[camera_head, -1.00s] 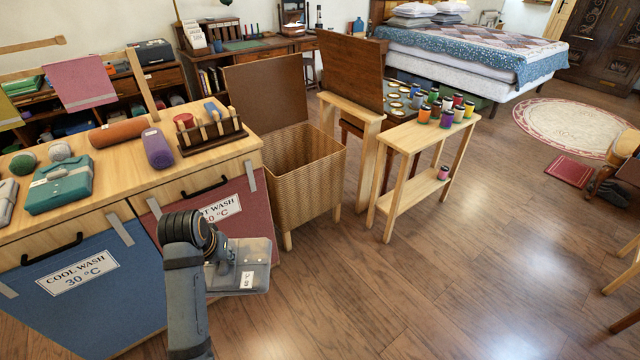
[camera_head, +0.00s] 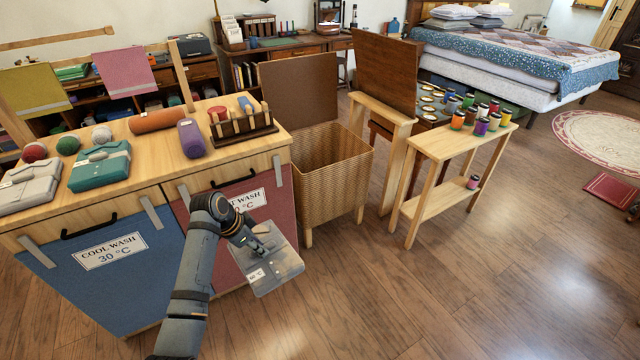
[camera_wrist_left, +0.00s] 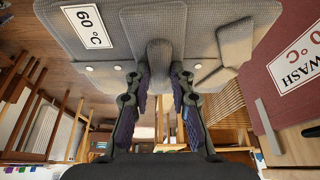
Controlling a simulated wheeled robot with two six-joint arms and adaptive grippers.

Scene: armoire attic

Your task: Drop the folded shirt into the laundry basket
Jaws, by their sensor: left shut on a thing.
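The grey folded shirt (camera_head: 277,262), with a white 60 °C tag, hangs in the air in front of the red hot-wash panel. My left gripper (camera_head: 256,243) is shut on it. In the left wrist view the fingers (camera_wrist_left: 159,78) pinch a raised grey part of the shirt (camera_wrist_left: 205,20). The laundry basket (camera_head: 332,205) is woven tan wicker on short wooden legs. It stands behind and to the right of the shirt, apart from it, with its brown lid (camera_head: 298,90) raised and its opening clear. My right gripper is not in view.
The wooden sorting counter (camera_head: 150,175) on the left carries a teal folded garment (camera_head: 100,168), a pale one (camera_head: 30,188) and rolled items. A narrow stand (camera_head: 450,145) with several spools is right of the basket. The wood floor (camera_head: 440,300) in front is free.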

